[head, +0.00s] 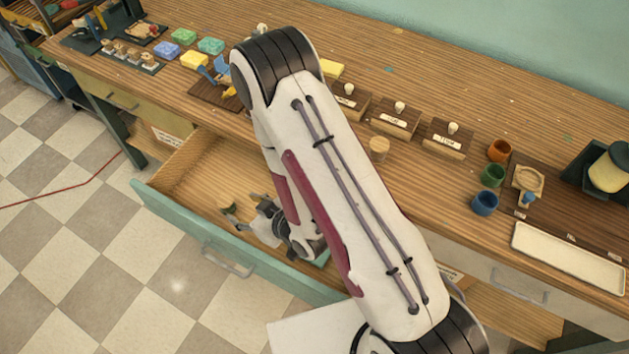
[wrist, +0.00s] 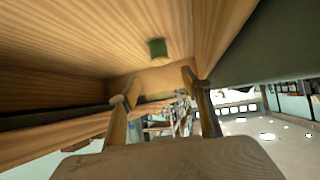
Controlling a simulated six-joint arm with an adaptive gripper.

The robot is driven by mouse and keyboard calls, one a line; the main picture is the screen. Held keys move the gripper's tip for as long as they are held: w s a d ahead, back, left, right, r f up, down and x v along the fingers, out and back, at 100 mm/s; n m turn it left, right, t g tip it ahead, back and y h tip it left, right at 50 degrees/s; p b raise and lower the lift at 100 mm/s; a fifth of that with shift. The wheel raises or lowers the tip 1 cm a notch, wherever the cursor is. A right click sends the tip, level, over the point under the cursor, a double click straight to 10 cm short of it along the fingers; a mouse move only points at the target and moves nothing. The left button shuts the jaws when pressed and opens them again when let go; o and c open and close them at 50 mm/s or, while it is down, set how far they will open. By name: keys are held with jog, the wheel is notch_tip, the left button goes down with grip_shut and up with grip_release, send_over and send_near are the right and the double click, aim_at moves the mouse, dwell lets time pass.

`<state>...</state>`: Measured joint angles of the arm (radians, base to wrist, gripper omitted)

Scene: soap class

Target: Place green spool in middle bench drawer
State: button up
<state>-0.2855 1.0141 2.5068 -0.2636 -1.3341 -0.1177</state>
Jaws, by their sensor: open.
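The middle bench drawer (head: 195,185) is pulled out, with a teal front and a bare wood floor. In the wrist view, the green spool (wrist: 157,48) appears as a small green cylinder against the drawer's wooden inside, apart from the fingers. My gripper (head: 240,209) is low in the drawer opening. In the wrist view my gripper (wrist: 155,87) has its two fingers spread with nothing between them. I cannot make out the spool in the head view; my arm covers part of the drawer.
The bench top (head: 430,190) carries sponges (head: 194,60), labelled blocks with white knobs (head: 397,117), and orange, green and blue cup-like items (head: 485,203). A white tray (head: 568,258) lies at the right. The drawer's front wall (head: 235,245) and side walls stand close around my gripper.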

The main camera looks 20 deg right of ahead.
jog(key=w+d+r+m+h, duration=0.1)
jog(key=d+r+h, duration=0.1)
jog(key=d+r, duration=0.35)
jog(key=d+r+m+g+h, duration=0.1)
jog(key=d+r, duration=0.2)
jog(key=r, duration=0.6)
jog(key=w+d+r+m+h, duration=0.1)
jog(key=d+r+h, duration=0.1)
jog(key=d+r, duration=0.45)
jog(key=s+d+r+m+g, duration=0.1)
jog(key=s+d+r+m, duration=0.1)
jog(key=s+r, duration=0.5)
jog(key=s+d+r+m+g+h, duration=0.1)
jog(key=s+r, duration=0.7)
jog(key=s, duration=0.8)
jog(key=shift+s+d+m+g, duration=0.15)
jog(key=shift+d+m+g, duration=0.2)
jog(key=shift+d, duration=0.55)
